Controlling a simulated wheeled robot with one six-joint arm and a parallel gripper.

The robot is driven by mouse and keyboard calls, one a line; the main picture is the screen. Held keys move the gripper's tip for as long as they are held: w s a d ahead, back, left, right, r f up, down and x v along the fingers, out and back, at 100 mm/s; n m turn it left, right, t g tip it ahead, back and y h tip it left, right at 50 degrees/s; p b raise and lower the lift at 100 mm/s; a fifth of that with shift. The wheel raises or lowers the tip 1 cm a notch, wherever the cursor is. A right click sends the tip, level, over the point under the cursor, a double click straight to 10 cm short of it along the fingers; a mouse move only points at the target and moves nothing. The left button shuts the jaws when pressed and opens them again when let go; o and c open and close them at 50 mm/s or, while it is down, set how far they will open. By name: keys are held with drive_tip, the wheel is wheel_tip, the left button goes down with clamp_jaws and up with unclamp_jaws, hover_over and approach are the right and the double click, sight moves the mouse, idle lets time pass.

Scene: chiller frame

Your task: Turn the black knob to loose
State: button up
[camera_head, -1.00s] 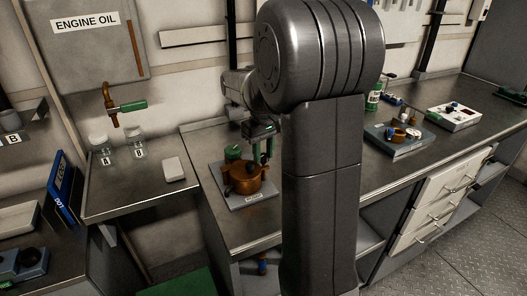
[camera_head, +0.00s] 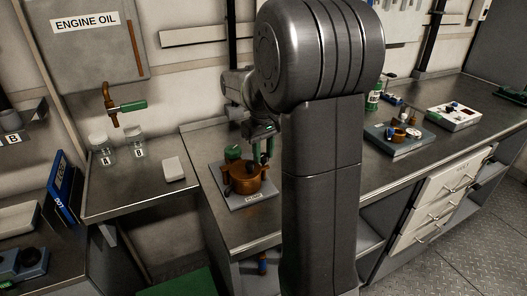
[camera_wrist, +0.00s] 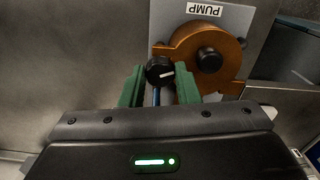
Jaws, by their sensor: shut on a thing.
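The black knob (camera_wrist: 158,68) with a white mark pointing right sits beside the round copper-coloured pump housing (camera_wrist: 228,70) in the wrist view. My gripper (camera_wrist: 160,78) has its two green fingers on either side of the knob, shut on it. A thin blue piece shows below the knob between the fingers. In the head view my gripper (camera_head: 263,153) is at the far side of the copper pump housing (camera_head: 243,183) on the bench, and the knob itself is hidden there.
The pump stands on a grey plate (camera_head: 252,202) labelled PUMP. Left of it are a white block (camera_head: 174,168) and jars A (camera_head: 102,150) and B (camera_head: 136,145). Right, beyond my arm, are trays with small parts (camera_head: 400,141).

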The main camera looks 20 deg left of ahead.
sight(263, 156)
drive_tip(key=o, duration=0.7)
drive_tip(key=shift+r, duration=0.15)
wheel_tip(263, 156, up, 14)
drive_tip(key=shift+f+p, duration=0.2)
drive_tip(key=shift+p, duration=0.2)
